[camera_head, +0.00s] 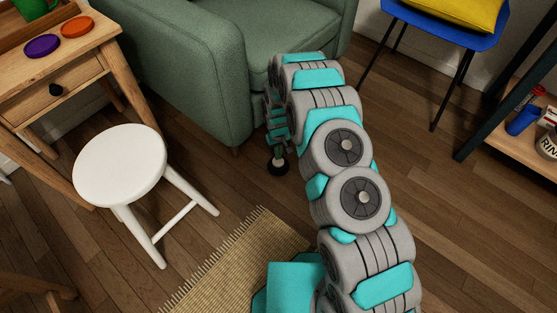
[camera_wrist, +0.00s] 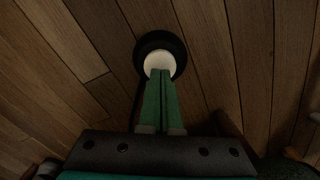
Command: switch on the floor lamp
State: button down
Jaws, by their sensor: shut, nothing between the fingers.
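A round black foot switch (camera_head: 278,169) lies on the wooden floor in front of the green armchair. In the wrist view the switch (camera_wrist: 158,60) shows a black rim and a pale round button. My gripper (camera_head: 279,157) points down at it, with its green fingers together and empty. In the wrist view the fingertips (camera_wrist: 160,73) overlap the lower edge of the pale button. I cannot tell whether they touch it or hover just above. The lamp's pole and shade are in neither view.
The green armchair (camera_head: 190,65) stands close behind my gripper. A white stool (camera_head: 120,165) and a wooden side table (camera_head: 60,70) are at left. A woven rug (camera_head: 235,265) lies in front. A blue chair (camera_head: 440,25) and a shelf (camera_head: 520,155) are at right, with bare floor between.

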jog(key=shift+f+b, duration=0.3)
jog(key=shift+f, duration=0.75)
dwell(0.4)
jog(key=shift+r, duration=0.1)
notch_tip(320, 180, up, 8)
jog(key=p, duration=0.1)
dwell(0.9)
dwell(0.3)
jog(key=s+d+r+m+p, duration=0.1)
jog(key=s+d+r, duration=0.25)
jog(key=r, duration=0.65)
jog(key=s+d+r+p, duration=0.1)
jog(key=s+d+r, duration=0.3)
jog(key=r, duration=0.5)
jog(key=s+d+r+m+p, duration=0.15)
jog(key=s+r, duration=0.35)
jog(key=r, duration=0.5)
jog(key=s+d+r, duration=0.2)
jog(key=s+r, duration=0.2)
jog(key=s, duration=0.5)
jog(key=s+d+r+m+g+p, duration=0.1)
jog(key=s+d+r, duration=0.2)
jog(key=s, duration=0.7)
jog(key=s+d+r+m+p, duration=0.1)
jog(key=s+d+r, duration=0.2)
jog(key=s+r, duration=0.4)
jog(key=s, duration=0.2)
jog(key=shift+s+d+r+g, duration=0.2)
jog(key=shift+s+r+g, duration=0.1)
jog(key=shift+g, duration=0.1)
